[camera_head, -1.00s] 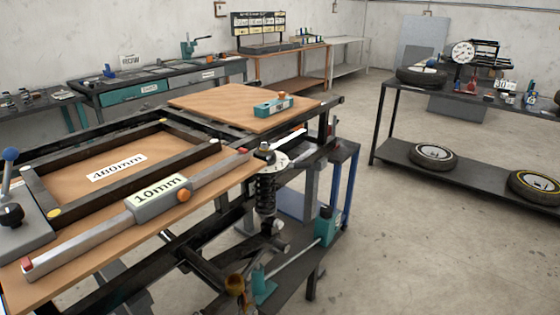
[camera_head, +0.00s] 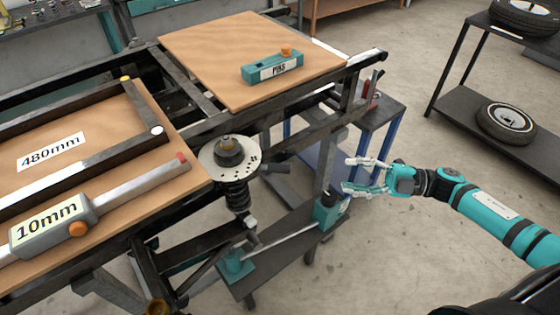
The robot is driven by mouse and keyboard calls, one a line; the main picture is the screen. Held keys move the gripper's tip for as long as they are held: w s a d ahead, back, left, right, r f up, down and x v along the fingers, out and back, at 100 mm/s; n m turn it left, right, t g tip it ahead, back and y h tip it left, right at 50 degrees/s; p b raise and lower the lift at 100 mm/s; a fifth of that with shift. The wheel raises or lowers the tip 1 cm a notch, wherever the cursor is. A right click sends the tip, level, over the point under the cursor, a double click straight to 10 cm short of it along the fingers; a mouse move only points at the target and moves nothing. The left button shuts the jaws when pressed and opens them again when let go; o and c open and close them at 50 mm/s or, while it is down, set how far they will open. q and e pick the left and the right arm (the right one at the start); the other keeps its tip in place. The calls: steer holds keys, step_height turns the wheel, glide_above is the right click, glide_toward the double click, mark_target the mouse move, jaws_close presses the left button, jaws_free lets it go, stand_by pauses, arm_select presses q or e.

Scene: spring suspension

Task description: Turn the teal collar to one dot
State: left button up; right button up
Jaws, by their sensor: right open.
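The spring unit stands upright at the near corner of the frame rig, with a black coil spring (camera_head: 237,194) under a pale round top plate (camera_head: 213,162) that carries small dark dots. I cannot make out a teal collar on the spring unit. My right gripper (camera_head: 352,176) is open and empty, its pale fingers apart and pointing left. It is in the air to the right of the spring unit, well apart from it. My left gripper is not in view.
A teal PINS box (camera_head: 272,67) sits on the wooden board (camera_head: 215,45). A grey 10mm gauge (camera_head: 55,227) lies on the left board near a 480mm label (camera_head: 52,150). A teal jack (camera_head: 326,212) stands below. Bare floor (camera_head: 400,265) lies at the right.

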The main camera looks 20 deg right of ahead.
steer(key=p, duration=0.1)
glide_toward(279, 169)
steer(key=p+x, duration=0.1)
steer(key=x, duration=0.2)
steer(key=p+x, duration=0.1)
steer(key=x, duration=0.2)
steer(key=p+x, duration=0.2)
steer(key=x, duration=0.1)
steer(key=shift+w+f, duration=0.3)
steer(key=shift+w, duration=0.15)
steer(key=shift+w+a+f, duration=0.1)
steer(key=shift+w+a, duration=0.05)
steer(key=shift+a, duration=0.2)
jaws_close()
